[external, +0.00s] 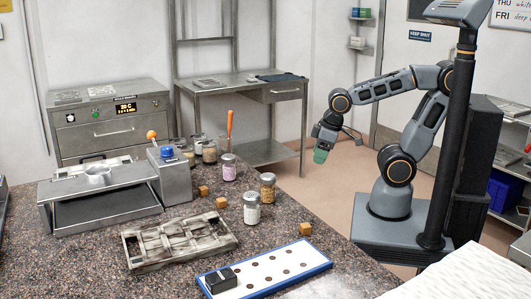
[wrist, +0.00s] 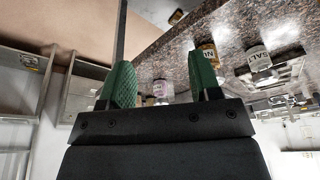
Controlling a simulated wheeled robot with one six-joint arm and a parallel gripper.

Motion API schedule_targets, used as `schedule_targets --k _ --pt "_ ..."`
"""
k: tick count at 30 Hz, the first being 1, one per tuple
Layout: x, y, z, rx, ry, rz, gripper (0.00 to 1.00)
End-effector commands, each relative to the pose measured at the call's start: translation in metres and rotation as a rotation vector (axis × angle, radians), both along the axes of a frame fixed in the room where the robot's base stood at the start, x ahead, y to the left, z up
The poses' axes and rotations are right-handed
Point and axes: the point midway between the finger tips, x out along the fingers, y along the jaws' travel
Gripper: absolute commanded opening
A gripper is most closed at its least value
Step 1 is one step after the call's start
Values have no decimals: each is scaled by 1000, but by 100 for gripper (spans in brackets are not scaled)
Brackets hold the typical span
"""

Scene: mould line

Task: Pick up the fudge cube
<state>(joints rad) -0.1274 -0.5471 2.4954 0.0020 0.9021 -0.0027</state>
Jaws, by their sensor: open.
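My gripper (external: 321,152) hangs beyond the counter's right edge, apart from all the cubes. In the wrist view, its green fingers (wrist: 162,82) are spread with nothing held between them. A small brown cube (wrist: 176,17) shows near the counter edge at the top of that view.
A salt jar (external: 251,208), a nut jar (external: 268,187) and a pink jar (external: 229,167) stand near the cubes. A mould frame (external: 133,250) and a blue-edged white board (external: 318,259) with a black block (external: 221,281) lie in front. A steel table (external: 235,84) stands behind.

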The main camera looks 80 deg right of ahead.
Motion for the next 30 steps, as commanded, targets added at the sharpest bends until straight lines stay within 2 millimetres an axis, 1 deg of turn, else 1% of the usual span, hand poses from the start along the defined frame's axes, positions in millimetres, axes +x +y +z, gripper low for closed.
schedule_targets --k 1,2,4,5,6,7,8,9,11,12,15,18,20,21,23,30 --pt "5 21 -9 -4 19 80 57" --pt "9 34 -11 -5 28 127 57" --pt "15 69 -12 -13 58 238 57" --pt "17 85 -13 -17 70 280 57" --pt "18 106 -13 -24 90 334 57" --pt "18 122 -12 -29 105 372 57" --pt "18 138 -12 -34 120 404 57" --pt "16 160 -10 -43 139 446 57" --pt "11 190 -8 -56 168 499 57" --pt "8 209 -5 -67 187 524 57" --pt "1 242 6 -87 222 548 57" --pt "3 251 22 -91 241 514 57" --pt "4 251 31 -90 247 485 57" --pt "3 249 31 -94 256 469 57" --pt "1 247 25 -104 273 450 57" --pt "0 245 -18 -105 279 437 57"
